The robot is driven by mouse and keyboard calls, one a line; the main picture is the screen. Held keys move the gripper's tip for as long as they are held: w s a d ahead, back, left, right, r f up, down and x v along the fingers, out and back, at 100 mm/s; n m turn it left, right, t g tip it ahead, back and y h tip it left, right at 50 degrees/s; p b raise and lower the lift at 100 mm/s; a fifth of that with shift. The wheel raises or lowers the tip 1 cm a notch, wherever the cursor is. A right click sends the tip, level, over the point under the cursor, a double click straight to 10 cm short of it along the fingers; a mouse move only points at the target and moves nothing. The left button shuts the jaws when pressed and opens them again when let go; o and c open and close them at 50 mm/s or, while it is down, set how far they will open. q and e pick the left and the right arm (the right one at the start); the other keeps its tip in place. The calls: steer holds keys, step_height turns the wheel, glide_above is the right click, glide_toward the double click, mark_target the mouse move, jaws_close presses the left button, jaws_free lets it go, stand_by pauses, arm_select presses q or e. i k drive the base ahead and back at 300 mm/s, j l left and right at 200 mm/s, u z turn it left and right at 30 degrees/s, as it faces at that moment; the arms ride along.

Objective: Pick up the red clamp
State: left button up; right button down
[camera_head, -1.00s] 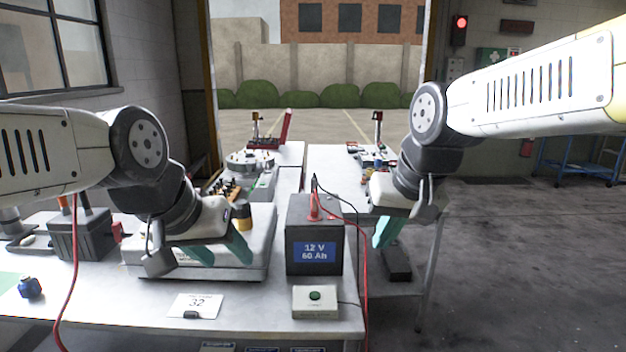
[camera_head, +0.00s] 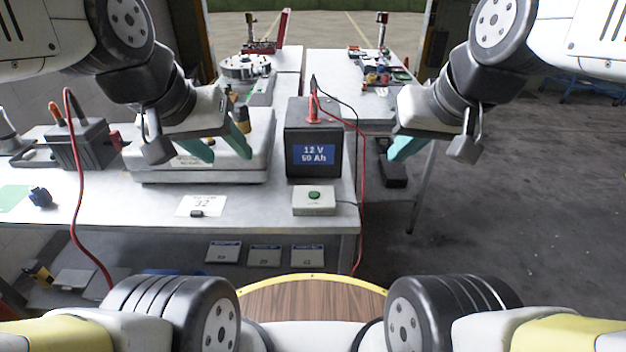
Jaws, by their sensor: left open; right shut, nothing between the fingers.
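The red clamp (camera_head: 313,108) stands upright on top of the dark battery (camera_head: 314,140), whose blue screen reads "12 V". A red cable (camera_head: 363,190) runs from the clamp's area down past the right of the battery and over the table edge. My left gripper (camera_head: 222,150) is open, with teal fingers, in front of the pale case left of the battery; it is apart from the clamp. My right gripper (camera_head: 402,148) is shut and empty, right of the battery beyond the table's right edge in the picture, also apart from the clamp.
A dark box (camera_head: 82,147) with a hanging red cable stands at left. Floor is open at right.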

mark_target(115, 135)
steer(key=u, duration=1.4)
steer(key=i+j, duration=0.3)
steer(key=i, duration=0.15)
steer(key=i+j+u, duration=0.15)
steer(key=i+j, duration=0.15)
steer(key=i, duration=0.2)
steer(key=i+j, duration=0.25)
steer(key=i, duration=0.2)
steer(key=u, duration=0.05)
